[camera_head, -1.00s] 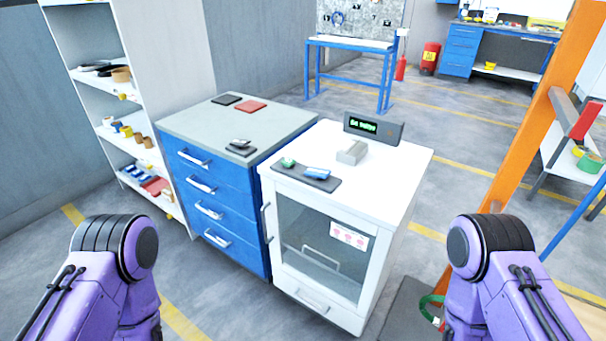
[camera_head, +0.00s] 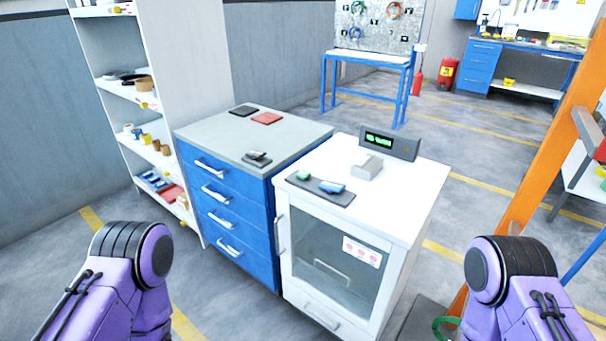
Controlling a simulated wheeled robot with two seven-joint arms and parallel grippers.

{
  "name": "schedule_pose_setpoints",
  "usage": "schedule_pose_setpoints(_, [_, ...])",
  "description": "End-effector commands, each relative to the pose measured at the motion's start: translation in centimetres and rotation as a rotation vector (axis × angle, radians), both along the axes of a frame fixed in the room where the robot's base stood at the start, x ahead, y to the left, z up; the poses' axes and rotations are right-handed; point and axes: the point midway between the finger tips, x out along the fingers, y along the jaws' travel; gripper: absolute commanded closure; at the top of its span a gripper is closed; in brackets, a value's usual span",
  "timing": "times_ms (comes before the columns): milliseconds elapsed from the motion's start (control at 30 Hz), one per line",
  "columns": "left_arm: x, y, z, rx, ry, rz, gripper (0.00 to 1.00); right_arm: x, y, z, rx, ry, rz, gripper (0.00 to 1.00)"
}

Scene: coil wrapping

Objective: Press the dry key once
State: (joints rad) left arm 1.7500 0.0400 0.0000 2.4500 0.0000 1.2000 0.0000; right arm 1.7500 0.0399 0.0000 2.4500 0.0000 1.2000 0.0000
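A white cabinet (camera_head: 412,211) with a glass door stands ahead of me. On its top is a dark display unit (camera_head: 390,144) with green text too small to read surely. A grey block (camera_head: 367,167) sits in front of the display. A dark pad (camera_head: 318,189) near the front edge carries a green piece (camera_head: 304,175) and a blue piece (camera_head: 332,186). I cannot make out which part is the dry key. My purple arms show at the lower left and lower right; both grippers are out of the picture.
A blue drawer cabinet (camera_head: 229,212) adjoins on the left, with a black pad (camera_head: 243,110), a red pad (camera_head: 267,118) and a small dark item (camera_head: 257,158) on top. An orange post (camera_head: 545,150) rises at right.

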Motion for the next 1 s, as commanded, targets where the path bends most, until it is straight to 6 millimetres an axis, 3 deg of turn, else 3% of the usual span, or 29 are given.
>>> schedule_pose_setpoints(33, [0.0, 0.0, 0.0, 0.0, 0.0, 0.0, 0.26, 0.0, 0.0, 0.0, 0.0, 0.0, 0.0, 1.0])
schedule_pose_setpoints(267, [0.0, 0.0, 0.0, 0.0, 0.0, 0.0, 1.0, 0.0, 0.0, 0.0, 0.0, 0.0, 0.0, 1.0])
schedule_pose_setpoints(1000, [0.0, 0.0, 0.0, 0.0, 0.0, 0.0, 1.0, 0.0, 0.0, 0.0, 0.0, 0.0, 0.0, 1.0])
